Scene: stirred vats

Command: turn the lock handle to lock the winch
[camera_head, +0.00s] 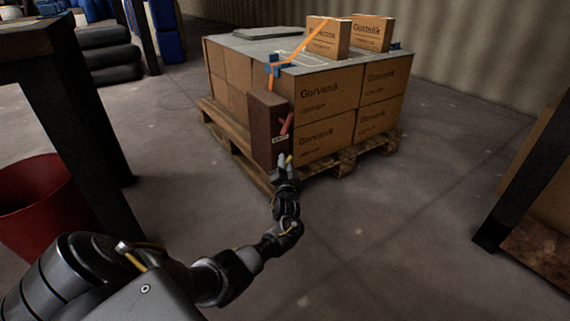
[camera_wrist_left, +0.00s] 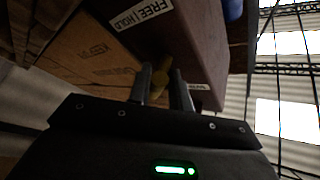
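The winch is a dark brown box (camera_head: 268,120) at the near corner of a loaded pallet. It carries a red lever (camera_head: 286,124) and a small white label. In the left wrist view the brown box (camera_wrist_left: 195,40) fills the upper middle, with a label reading FREE and HOLD (camera_wrist_left: 139,13). A yellow handle end (camera_wrist_left: 159,82) sits between the fingers of my left gripper (camera_wrist_left: 162,88). The fingers stand apart around it, with a gap showing on its right side. In the head view my left gripper (camera_head: 287,163) is at the lower front of the box. My right gripper is out of view.
An orange strap (camera_head: 300,46) runs over cartons (camera_head: 326,95) stacked on the wooden pallet (camera_head: 345,160). A red bin (camera_head: 45,205) and a dark table (camera_head: 50,60) stand left. A dark post (camera_head: 525,180) stands right. The floor between is clear.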

